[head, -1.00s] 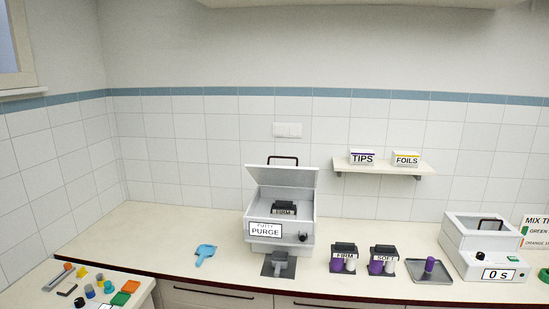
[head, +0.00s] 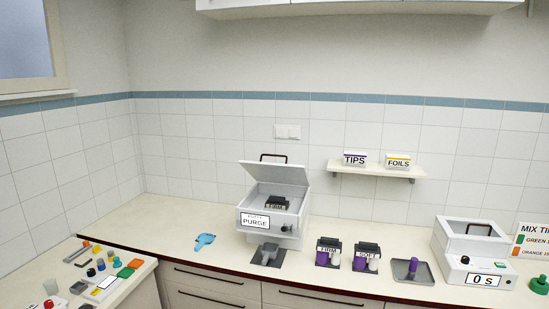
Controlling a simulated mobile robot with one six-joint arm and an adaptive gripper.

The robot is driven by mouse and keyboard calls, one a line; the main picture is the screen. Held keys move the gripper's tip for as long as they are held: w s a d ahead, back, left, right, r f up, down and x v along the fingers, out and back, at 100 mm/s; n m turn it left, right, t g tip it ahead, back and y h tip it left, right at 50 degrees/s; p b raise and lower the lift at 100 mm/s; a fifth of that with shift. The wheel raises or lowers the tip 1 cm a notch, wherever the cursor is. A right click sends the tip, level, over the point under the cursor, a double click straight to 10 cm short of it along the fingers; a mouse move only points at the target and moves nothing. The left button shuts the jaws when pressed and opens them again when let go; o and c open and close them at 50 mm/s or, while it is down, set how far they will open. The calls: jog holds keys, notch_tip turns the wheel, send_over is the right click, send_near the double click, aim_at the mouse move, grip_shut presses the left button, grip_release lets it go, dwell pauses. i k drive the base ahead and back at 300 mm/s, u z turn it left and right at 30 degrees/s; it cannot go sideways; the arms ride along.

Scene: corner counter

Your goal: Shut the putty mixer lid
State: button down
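A dark cartridge labelled FIRM (head: 277,203) sits inside the open mixer. My gripper is not in the head view.
A grey piece on a dark plate (head: 268,255) stands before the mixer. A blue scoop (head: 204,241) lies left. FIRM (head: 328,254) and SOFT (head: 367,257) cartridge holders, a tray (head: 412,273) and a white 0 S machine (head: 473,254) stand right. Small items crowd the left counter (head: 140,289).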

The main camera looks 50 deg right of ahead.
aim_at(283, 173)
jog(key=k, duration=1.4)
jog(key=z, duration=1.65)
jog(key=i, duration=1.05)
jog(key=u, duration=0.05)
